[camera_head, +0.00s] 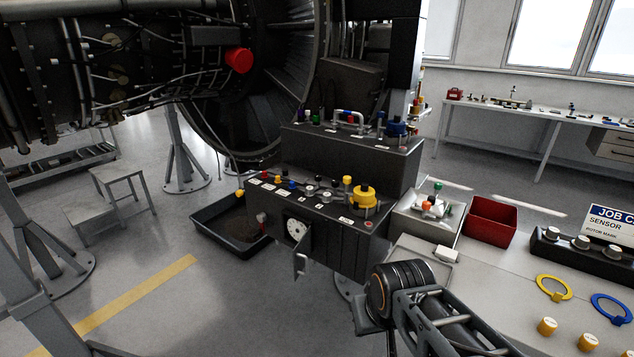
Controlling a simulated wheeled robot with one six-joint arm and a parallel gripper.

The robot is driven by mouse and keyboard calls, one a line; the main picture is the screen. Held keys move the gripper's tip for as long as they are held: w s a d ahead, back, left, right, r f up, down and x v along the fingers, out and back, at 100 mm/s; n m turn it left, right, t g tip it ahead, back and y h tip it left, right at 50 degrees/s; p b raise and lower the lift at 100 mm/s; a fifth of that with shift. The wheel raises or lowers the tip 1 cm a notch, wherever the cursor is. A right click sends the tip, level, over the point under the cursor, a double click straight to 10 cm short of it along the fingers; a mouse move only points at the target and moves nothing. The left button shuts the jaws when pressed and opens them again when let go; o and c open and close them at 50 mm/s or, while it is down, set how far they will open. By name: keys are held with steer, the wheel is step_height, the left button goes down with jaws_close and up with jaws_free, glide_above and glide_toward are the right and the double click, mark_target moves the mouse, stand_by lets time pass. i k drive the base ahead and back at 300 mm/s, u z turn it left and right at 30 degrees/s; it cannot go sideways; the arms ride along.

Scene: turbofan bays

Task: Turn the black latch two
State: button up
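A black control console (325,247) stands in the middle of the view, with a raised black rear block (350,150). Small knobs and handles in several colours sit on its sloping top above white labels. Black ones are among them, such as a black knob (322,177). The labels are too small to read, so I cannot tell which is black latch two or how it is turned. My arm shows at the lower right, in front of the console and apart from its controls. I cannot make out my gripper's fingers.
A white dial (296,229) and a grey metal handle (300,264) are on the console front. A black tray (228,232) lies on the floor to its left. A red bin (489,221) and grey bench (480,285) are on the right. The floor at left front is mostly clear.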

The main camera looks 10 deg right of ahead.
mark_target(335, 182)
steer(key=u, duration=0.05)
steer(key=k, duration=1.15)
steer(key=u, duration=0.7)
steer(key=i, duration=0.75)
steer(key=u, duration=0.5)
steer(key=i, duration=1.25)
steer(key=z, duration=0.7)
steer(key=i, duration=0.8)
steer(key=z, duration=0.9)
